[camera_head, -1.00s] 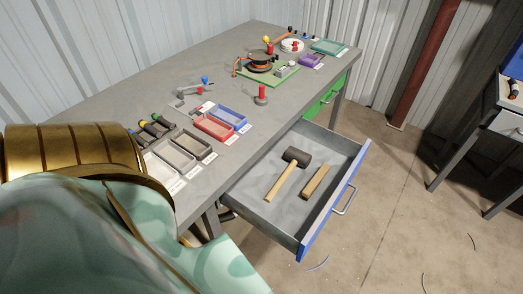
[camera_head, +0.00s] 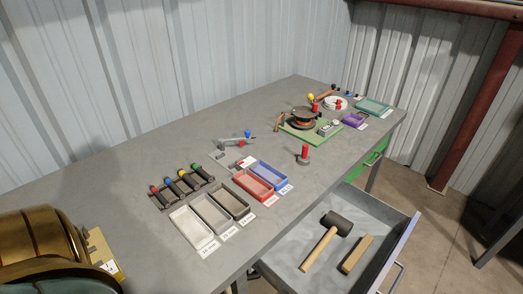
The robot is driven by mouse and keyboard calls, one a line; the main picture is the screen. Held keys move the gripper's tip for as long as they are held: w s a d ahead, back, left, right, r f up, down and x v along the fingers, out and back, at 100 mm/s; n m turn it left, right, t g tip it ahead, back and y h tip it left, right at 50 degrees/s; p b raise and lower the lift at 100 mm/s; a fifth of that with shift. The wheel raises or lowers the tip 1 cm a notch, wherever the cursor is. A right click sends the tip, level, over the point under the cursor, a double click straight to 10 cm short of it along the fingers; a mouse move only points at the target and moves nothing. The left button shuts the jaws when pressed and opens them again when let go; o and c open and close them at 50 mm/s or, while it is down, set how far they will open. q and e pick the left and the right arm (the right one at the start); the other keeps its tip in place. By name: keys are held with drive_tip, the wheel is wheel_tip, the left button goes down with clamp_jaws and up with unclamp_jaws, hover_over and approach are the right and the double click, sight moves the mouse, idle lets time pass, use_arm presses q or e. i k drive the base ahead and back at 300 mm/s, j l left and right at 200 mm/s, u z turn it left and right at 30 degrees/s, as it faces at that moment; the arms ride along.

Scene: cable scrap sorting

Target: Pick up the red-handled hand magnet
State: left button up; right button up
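The red-handled hand magnet (camera_head: 304,153) stands upright on the workbench (camera_head: 130,180), its red grip above a round grey base. It is right of the blue tray and in front of the green board, with bare bench around it. Nothing touches it. A gold and green part of my own body fills the lower left corner. Neither of my grippers shows in this view.
A white tray (camera_head: 193,228), a red tray (camera_head: 252,185) and a blue tray (camera_head: 269,174) line the front edge. A green board (camera_head: 290,131) carries a spool. An open drawer (camera_head: 290,272) with a mallet (camera_head: 322,243) juts out below the bench.

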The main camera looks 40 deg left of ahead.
sight(303, 159)
drive_tip(key=j+u, duration=0.15)
drive_tip(key=u, duration=0.25)
drive_tip(key=i+j+u, duration=0.1)
drive_tip(key=u, duration=0.3)
drive_tip(key=l+z, duration=0.3)
drive_tip(key=i+j, duration=0.05)
drive_tip(key=j, duration=0.05)
